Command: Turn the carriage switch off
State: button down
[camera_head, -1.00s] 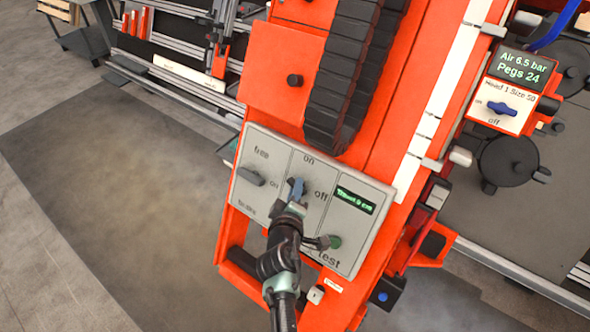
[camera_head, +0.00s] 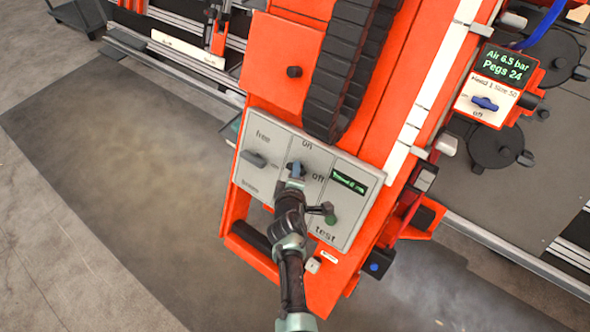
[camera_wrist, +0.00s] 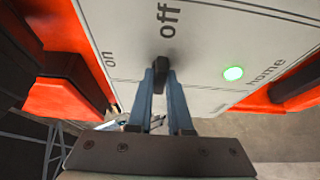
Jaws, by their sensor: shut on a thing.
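The carriage switch is a dark knob (camera_wrist: 160,74) on a light grey panel (camera_head: 336,160), with "on" above it and "off" to its right in the head view. In the wrist view "on" is to its left and "off" just above it. My gripper (camera_head: 296,171) reaches up to the switch from below. In the wrist view its two blue-grey fingers (camera_wrist: 161,82) are shut on the knob, one on each side. The fingers hide much of the knob, so its exact pointing is hard to tell.
The panel also has a free/brake lever (camera_head: 254,158), a small green-text display (camera_head: 349,182) and a green button (camera_head: 331,219) close beside my gripper. A lit green spot (camera_wrist: 233,73) shows in the wrist view. A separate box with a blue switch (camera_head: 485,103) stands at right.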

jog(key=shift+f, duration=0.1)
jog(key=c, duration=0.8)
grip_release()
jog(key=shift+c, duration=0.2)
jog(key=d+p+v, duration=0.1)
jog(key=p+v, duration=0.6)
jog(key=v, duration=0.6)
jog(key=shift+a, duration=0.4)
